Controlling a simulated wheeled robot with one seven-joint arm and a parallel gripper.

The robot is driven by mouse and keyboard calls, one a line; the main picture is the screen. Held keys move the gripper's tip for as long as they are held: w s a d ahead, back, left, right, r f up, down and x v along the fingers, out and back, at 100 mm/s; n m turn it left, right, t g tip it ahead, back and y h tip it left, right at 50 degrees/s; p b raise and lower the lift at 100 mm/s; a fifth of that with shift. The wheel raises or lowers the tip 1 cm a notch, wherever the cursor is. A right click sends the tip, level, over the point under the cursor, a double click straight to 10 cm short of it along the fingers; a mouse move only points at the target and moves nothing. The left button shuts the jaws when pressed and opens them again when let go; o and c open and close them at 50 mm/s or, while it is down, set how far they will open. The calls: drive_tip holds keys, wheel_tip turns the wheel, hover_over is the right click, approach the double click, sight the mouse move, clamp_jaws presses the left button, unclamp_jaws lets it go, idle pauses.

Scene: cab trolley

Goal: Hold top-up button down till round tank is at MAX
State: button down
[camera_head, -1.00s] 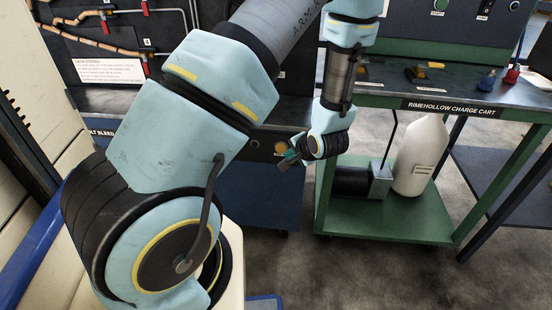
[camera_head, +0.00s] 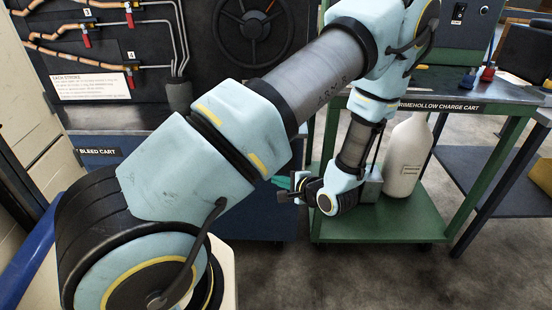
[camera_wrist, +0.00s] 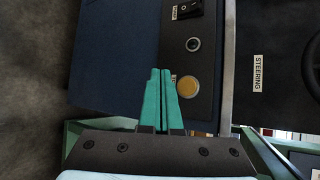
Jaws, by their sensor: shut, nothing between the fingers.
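My gripper (camera_wrist: 159,76) is shut and empty, its two teal fingers side by side. In the wrist view, a round orange button (camera_wrist: 187,87) in a pale ring sits on a dark panel just right of the fingertips. Its label is mostly hidden by the fingers, so I cannot read it. No contact with the button shows. In the head view, my gripper (camera_head: 283,185) is low in front of the blue cart (camera_head: 255,215), and my arm hides the button. I cannot make out a round tank or a MAX mark in either view.
A black button (camera_wrist: 193,44) and a rocker switch (camera_wrist: 190,8) are on the same panel. A steering wheel (camera_head: 252,25) is on the dark board. The green charge cart (camera_head: 400,220) stands at right with a pale bottle (camera_head: 408,160) on its lower shelf.

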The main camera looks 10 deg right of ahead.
drive_tip(key=w+d, duration=0.1)
drive_tip(key=w, duration=0.6)
drive_tip(key=shift+w+d+b, duration=0.2)
drive_tip(key=shift+w+b, duration=0.1)
drive_tip(key=shift+w, duration=0.1)
idle(1.7)
drive_tip(key=shift+w+d+p, duration=0.1)
drive_tip(key=shift+w+p, duration=0.3)
drive_tip(key=shift+p, duration=0.05)
drive_tip(key=shift+w, duration=0.5)
idle(4.2)
